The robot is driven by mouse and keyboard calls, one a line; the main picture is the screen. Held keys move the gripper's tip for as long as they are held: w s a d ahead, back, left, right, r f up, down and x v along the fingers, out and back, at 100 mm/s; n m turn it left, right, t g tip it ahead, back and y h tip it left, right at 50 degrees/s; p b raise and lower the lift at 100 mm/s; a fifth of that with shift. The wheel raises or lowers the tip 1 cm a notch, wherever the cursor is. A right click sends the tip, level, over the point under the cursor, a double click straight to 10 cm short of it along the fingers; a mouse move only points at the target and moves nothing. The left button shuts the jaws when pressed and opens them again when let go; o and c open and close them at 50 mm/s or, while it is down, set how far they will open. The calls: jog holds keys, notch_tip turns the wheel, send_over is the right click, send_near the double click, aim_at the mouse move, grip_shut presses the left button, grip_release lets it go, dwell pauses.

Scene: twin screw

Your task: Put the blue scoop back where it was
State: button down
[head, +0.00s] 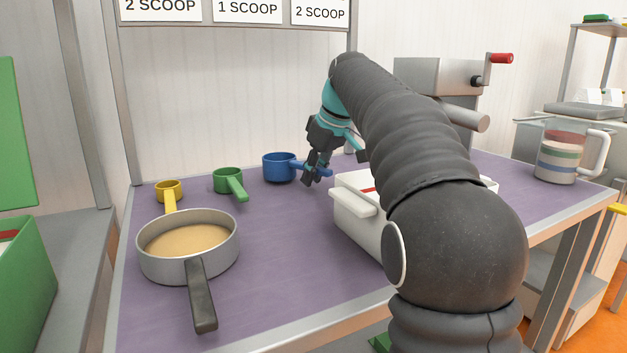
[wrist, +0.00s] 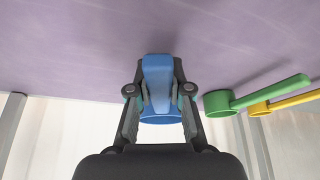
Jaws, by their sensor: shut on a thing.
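The blue scoop (head: 279,168) is at the back of the purple table (head: 265,230), to the right of the green scoop, with its handle pointing right. My gripper (head: 316,172) is shut on its handle. In the wrist view the blue scoop (wrist: 158,78) lies between the fingers of my gripper (wrist: 160,95), its cup partly hidden behind them. The scoop looks upright at table height; I cannot tell whether it touches the table.
A green scoop (head: 228,180) and a yellow scoop (head: 168,188) stand to the left. A pan (head: 146,262) with tan contents is in front of them. A white box (head: 357,222) stands right, partly behind my arm. A striped mug (head: 560,160) is far right. Scoop signs (head: 247,10) hang above.

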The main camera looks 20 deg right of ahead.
jog(key=shift+f, duration=0.3)
jog(key=shift+f, duration=0.15)
jog(key=c, duration=1.1)
grip_release()
jog(key=p+v, duration=0.3)
jog(key=v, duration=0.9)
